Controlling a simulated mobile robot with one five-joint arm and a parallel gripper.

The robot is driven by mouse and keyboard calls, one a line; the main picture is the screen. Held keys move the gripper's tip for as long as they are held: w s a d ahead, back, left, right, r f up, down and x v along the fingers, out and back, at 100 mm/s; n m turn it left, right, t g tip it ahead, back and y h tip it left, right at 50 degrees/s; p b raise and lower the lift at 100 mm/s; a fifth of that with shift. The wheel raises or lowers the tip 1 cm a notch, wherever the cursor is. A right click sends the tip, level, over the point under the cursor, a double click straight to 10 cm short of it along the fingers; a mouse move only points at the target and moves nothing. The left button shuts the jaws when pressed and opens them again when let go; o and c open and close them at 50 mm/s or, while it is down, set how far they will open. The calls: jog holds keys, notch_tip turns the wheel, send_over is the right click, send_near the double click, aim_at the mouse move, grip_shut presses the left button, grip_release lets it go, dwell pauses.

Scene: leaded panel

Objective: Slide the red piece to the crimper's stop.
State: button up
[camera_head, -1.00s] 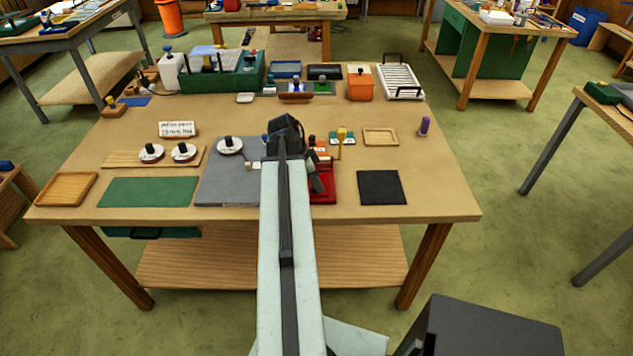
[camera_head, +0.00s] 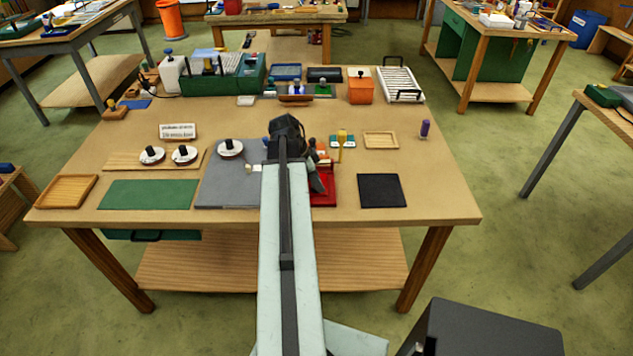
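My gripper (camera_head: 287,137) is at the far end of my arm, over the middle of the workbench. It is dark, and its fingertips cannot be made out, so open or shut does not show. A red base (camera_head: 325,193), perhaps the crimper's, lies just right of my arm, partly covered by it and by a dark grey part. A small red-orange patch (camera_head: 322,147) shows just right of my gripper; I cannot tell if it is the red piece. The crimper's stop cannot be made out.
A grey board (camera_head: 225,185) lies left of my arm, with white discs with black knobs (camera_head: 152,155) nearby. A green mat (camera_head: 148,194) is farther left. A yellow-handled tool (camera_head: 342,137), wooden tray (camera_head: 381,140) and black mat (camera_head: 382,190) are to the right. Bare wood lies farther right.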

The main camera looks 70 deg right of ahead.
jog(key=shift+o, duration=0.8)
jog(key=p+v, duration=0.7)
jog(key=shift+r, duration=0.4)
jog(key=shift+w, duration=0.1)
